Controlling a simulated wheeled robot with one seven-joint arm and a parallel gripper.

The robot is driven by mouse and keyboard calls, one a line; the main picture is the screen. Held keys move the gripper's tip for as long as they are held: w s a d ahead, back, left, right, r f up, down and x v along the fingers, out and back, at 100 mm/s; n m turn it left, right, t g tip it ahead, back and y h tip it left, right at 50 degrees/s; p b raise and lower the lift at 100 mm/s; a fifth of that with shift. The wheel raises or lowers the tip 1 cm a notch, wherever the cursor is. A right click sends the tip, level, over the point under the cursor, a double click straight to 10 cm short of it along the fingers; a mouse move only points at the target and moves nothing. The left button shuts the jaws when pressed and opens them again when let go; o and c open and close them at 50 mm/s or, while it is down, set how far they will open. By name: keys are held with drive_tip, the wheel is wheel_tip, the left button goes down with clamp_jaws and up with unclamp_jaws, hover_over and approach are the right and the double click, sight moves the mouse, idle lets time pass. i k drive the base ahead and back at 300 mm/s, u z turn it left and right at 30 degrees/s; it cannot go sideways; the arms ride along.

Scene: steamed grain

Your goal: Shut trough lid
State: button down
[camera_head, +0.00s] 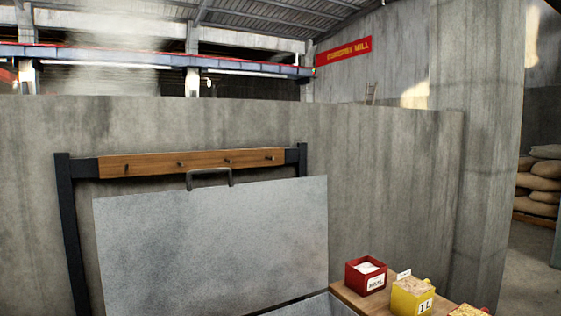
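The trough lid (215,245) is a flat grey metal panel. It stands raised, nearly upright, in front of a concrete wall. A dark bar handle (209,173) sits at its top edge. Part of the trough (318,306) shows below the lid at the bottom edge of the view; the rest of it is out of frame. My gripper is not in view.
A dark frame with a wooden peg rail (192,162) stands behind the lid. To the right, a wooden table (349,299) holds a red box (361,280) and a yellow box (407,299). Sacks (542,180) lie at the far right. Open floor (520,270) shows there.

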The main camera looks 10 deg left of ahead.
sight(231, 249)
drive_tip(key=z, duration=0.15)
drive_tip(key=i, duration=0.5)
drive_tip(key=u, duration=1.35)
